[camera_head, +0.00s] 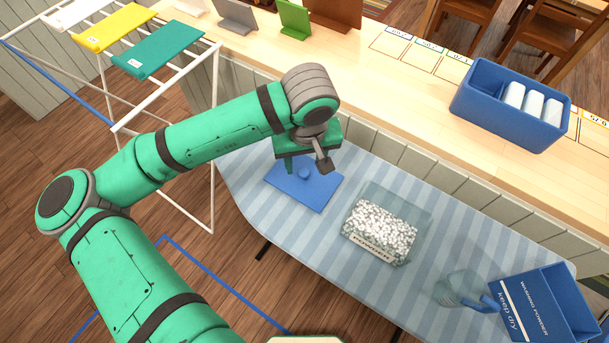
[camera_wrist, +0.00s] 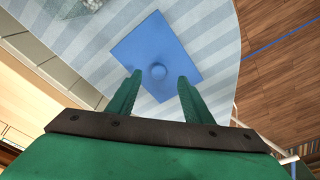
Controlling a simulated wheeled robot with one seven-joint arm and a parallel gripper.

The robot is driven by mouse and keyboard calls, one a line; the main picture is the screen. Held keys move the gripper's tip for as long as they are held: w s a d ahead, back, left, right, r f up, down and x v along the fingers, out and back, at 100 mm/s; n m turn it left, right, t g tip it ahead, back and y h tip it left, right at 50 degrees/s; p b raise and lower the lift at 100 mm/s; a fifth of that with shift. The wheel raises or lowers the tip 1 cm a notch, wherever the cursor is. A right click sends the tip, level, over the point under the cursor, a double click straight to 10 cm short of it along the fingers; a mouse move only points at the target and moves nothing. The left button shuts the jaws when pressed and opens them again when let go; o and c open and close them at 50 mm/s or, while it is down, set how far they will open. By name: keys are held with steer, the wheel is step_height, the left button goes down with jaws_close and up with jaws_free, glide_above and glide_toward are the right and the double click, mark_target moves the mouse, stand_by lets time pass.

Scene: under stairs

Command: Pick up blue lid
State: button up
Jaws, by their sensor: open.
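The blue lid (camera_head: 318,190) is a flat square with a small round knob on top. It lies on the striped ironing board, near the board's left end. In the wrist view the lid (camera_wrist: 137,45) lies ahead of the fingers, with its knob (camera_wrist: 158,72) in line with the gap between them. My gripper (camera_wrist: 154,84) is open and empty, with its two green fingers apart on either side of the knob's line. In the head view my gripper (camera_head: 304,170) is over the lid and partly hides it. I cannot tell the exact height between fingertips and lid.
On the ironing board (camera_head: 310,240), a clear container of white pellets (camera_head: 380,224) stands right of the lid. A wooden counter with a blue caddy (camera_head: 500,110) runs behind. A drying rack (camera_head: 213,150) stands left.

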mark_target(304, 172)
steer(key=shift+w+a+f, duration=0.1)
steer(key=shift+w+f, duration=0.1)
steer(key=shift+f, duration=0.7)
steer(key=shift+w+d+f, duration=0.1)
steer(key=shift+w+f, duration=0.15)
steer(key=shift+f, duration=0.6)
steer(key=shift+w+a+f, duration=0.1)
steer(key=shift+w+f, duration=0.1)
steer(key=shift+f, duration=0.7)
jaws_close()
steer(key=shift+r, duration=0.1)
